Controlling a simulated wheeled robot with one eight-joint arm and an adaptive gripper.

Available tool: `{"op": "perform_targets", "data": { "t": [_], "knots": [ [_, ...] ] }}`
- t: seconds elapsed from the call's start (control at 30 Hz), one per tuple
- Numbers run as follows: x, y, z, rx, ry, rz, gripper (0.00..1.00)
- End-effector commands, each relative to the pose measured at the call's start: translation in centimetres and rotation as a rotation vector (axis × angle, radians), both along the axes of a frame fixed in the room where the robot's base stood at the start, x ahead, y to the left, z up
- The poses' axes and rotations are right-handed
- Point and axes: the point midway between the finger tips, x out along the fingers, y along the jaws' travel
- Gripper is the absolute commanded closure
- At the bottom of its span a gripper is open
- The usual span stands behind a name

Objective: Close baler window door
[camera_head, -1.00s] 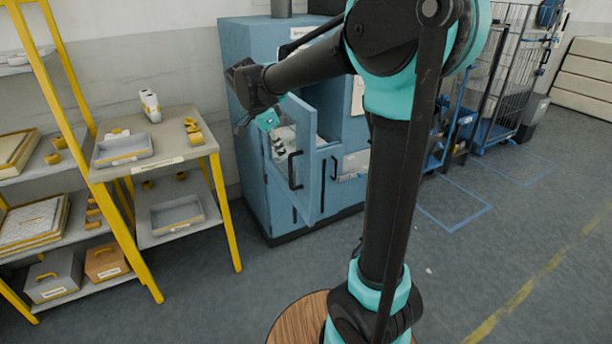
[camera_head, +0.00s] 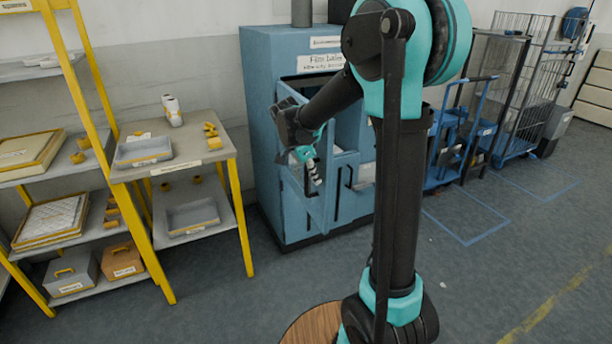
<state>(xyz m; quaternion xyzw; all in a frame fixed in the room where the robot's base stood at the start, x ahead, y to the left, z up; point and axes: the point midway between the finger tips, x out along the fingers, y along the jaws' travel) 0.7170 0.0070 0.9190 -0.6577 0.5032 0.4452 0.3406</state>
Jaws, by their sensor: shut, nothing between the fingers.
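The blue baler (camera_head: 262,130) stands against the back wall, with a label on its upper front. Its window door (camera_head: 320,206) stands ajar, swung out from the front, with a dark vertical handle (camera_head: 338,192) on it. The window opening shows partly behind my arm. My gripper (camera_head: 315,174) is shut and empty, pointing down at the upper left part of the door. I cannot tell whether it touches the door. My arm hides part of the baler's front and right side.
A grey table with yellow legs (camera_head: 196,152) holding trays and small yellow parts stands left of the baler. A yellow-framed shelf (camera_head: 92,70) is further left. Blue trolleys and a wire cage cart (camera_head: 530,95) stand at the right.

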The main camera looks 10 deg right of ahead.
Motion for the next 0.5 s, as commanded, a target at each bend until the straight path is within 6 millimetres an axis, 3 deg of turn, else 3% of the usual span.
{"op": "perform_targets", "data": {
  "t": [0.5],
  "knots": [
    [0.26,-0.96,0.04,0.000,-0.001,0.001,1.00]
  ]
}}
